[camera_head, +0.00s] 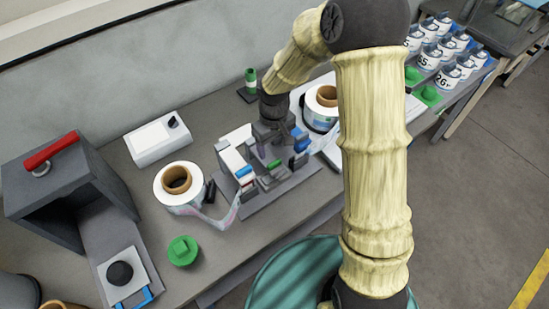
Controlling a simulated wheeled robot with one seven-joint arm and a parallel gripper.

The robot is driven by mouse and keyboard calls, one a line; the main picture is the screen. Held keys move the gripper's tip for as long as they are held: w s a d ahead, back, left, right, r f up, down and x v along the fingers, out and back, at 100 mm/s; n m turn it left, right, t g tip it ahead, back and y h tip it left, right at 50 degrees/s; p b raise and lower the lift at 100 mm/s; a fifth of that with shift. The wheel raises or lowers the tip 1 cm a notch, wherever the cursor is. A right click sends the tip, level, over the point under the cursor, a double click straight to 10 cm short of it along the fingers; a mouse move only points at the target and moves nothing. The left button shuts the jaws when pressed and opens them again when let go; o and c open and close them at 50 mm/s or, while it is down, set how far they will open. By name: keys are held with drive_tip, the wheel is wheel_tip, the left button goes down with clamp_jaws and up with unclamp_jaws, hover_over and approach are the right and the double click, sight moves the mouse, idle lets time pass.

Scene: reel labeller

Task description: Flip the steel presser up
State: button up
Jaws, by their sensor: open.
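The labeller (268,190) stands on the grey table near the middle of the view, a small grey machine on a flat base plate with blue, green and red parts. My gripper (277,148) is over the back of the labeller, pointing down and open. Its dark fingers blend with the grey machine parts, so I cannot tell whether they touch anything. I cannot single out the steel presser among these parts; my gripper may hide some of it. A label roll (174,187) with a brown core sits left of the labeller, and its strip runs to the machine.
A second roll (324,108) stands behind right. A white box (157,139), a green knob (183,251) and a dark open-fronted box with a red handle (54,149) are to the left. Several numbered white containers (437,50) stand at upper right. The table front is mostly clear.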

sight(274, 162)
wheel_tip(274, 162, down, 8)
drive_tip(key=shift+p, duration=0.55)
drive_tip(key=c, duration=1.4)
drive_tip(key=shift+w+r, duration=0.1)
